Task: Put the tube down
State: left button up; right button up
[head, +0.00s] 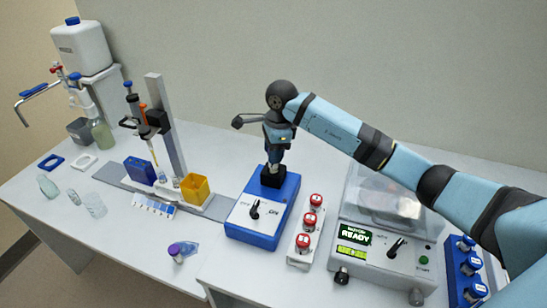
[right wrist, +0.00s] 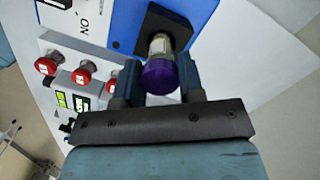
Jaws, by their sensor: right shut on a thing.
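In the right wrist view a tube with a purple cap (right wrist: 160,76) sits between the fingers of my right gripper (right wrist: 159,82), which is shut on it. Its clear lower end points at the black cup of the blue mixer (right wrist: 120,22); I cannot tell whether it touches. In the head view my right gripper (head: 273,160) points down just above the black cup at the back of the blue mixer (head: 250,232). The tube is mostly hidden there. My left gripper is not in view.
A rack of red-capped tubes (head: 303,240) stands right of the mixer, then a machine reading READY (head: 373,255) and a blue-capped rack (head: 465,270). Left are a yellow box (head: 195,188) and a pipette stand (head: 165,130).

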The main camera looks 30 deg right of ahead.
notch_tip(320, 180, down, 2)
jog(key=shift+f, duration=0.5)
jog(key=o, duration=1)
jog(key=shift+r, duration=0.15)
jog(key=r, duration=0.3)
jog(key=r+b, duration=0.1)
jog(key=r, duration=0.3)
jog(key=d+r, duration=0.1)
jog(key=r, duration=0.3)
jog(key=shift+s+d+b, duration=0.1)
jog(key=shift+s+b, duration=0.05)
jog(key=shift+b, duration=0.15)
jog(key=shift+r, duration=0.5)
